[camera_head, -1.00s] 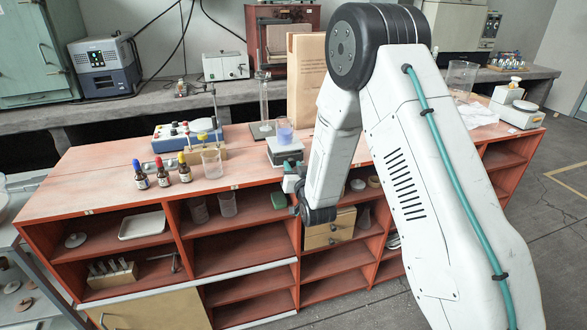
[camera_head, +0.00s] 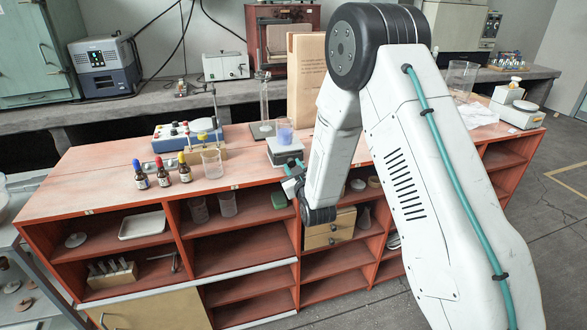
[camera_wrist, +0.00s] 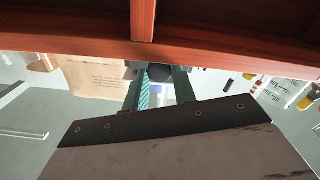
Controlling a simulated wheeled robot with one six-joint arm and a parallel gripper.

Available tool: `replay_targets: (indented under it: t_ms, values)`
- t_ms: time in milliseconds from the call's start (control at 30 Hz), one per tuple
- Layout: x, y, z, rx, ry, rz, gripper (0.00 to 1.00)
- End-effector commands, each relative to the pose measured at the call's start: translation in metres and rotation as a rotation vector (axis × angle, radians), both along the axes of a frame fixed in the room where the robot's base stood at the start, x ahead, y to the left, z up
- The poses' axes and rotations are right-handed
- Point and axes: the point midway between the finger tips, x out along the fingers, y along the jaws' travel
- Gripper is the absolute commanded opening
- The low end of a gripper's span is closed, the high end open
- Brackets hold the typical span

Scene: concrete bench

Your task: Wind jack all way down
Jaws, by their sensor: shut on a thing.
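The jack (camera_head: 286,151) stands near the front edge of the red bench, left of my forearm. It has a pale top plate, and a beaker of blue liquid (camera_head: 284,132) stands on it. My gripper (camera_head: 292,169) is at the jack's front side, partly hidden by my arm. In the wrist view my gripper (camera_wrist: 158,75) has its two fingers close about a dark round knob (camera_wrist: 157,73) and is shut on it. The jack's lower part is hidden, so I cannot tell its exact height.
Dropper bottles (camera_head: 163,173) and an empty beaker (camera_head: 212,163) stand left on the bench top. A tall cylinder (camera_head: 264,103) and a brown paper bag (camera_head: 306,82) stand behind the jack. Open shelves (camera_head: 235,218) lie below the bench edge.

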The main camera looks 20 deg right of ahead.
Motion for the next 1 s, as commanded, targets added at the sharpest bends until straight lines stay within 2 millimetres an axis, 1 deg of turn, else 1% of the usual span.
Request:
replay_targets:
  t_ms: [500,533,600,867,1000]
  values:
    - [-0.0002,0.0003,0.0,-0.025,0.0,0.001,0.04]
    - [-0.0002,0.0003,0.0,-0.025,0.0,0.001,0.32]
    - [-0.0002,0.0004,0.0,-0.025,0.0,0.001,0.49]
    - [-0.0001,0.0002,-0.0002,-0.016,0.0,0.0,0.49]
    - [-0.0001,0.0,-0.0001,0.049,0.0,0.0,0.49]
